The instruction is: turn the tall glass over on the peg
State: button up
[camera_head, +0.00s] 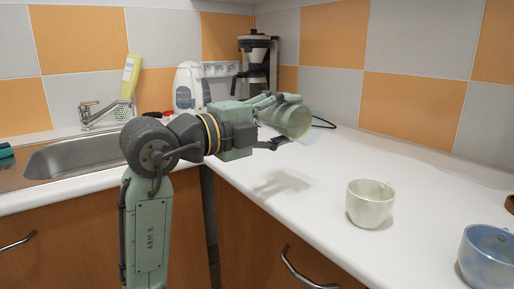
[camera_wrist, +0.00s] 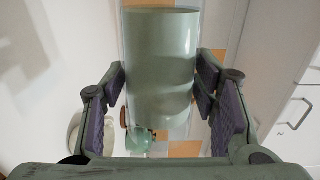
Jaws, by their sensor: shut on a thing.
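In the wrist view the glass (camera_wrist: 160,55) stands between the two dark finger pads of my gripper (camera_wrist: 160,85). I cannot tell which end is its mouth. I cannot make out the peg in either view.
A cream cup (camera_head: 369,205) stands on the white counter (camera_head: 305,222), with a blue cup (camera_head: 487,257) at the right edge. A brown thing (camera_head: 510,204) is cut off there. A coffee maker (camera_head: 257,65), white kettle (camera_head: 188,88) and sink (camera_head: 80,157) are behind and left.

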jog(key=shift+r, duration=0.1)
jog(key=m+b, duration=0.2)
jog(key=m, duration=0.1)
jog(key=shift+f, duration=0.25)
jog(key=m+b, duration=0.2)
jog(key=m, duration=0.4)
jog(key=shift+r+b, duration=0.1)
jog(key=shift+b, duration=0.25)
jog(key=m+b, duration=0.1)
jog(key=m, duration=0.3)
jog(key=shift+m, duration=0.4)
jog(key=m, duration=0.3)
jog(key=shift+b, duration=0.35)
jog(key=b, duration=0.2)
jog(key=shift+f+b, duration=0.35)
jog(key=shift+b, duration=0.05)
jog(key=shift+r+m+b, duration=0.25)
jog(key=shift+m+b, duration=0.25)
jog(key=shift+b, duration=0.1)
jog(key=shift+r, duration=0.25)
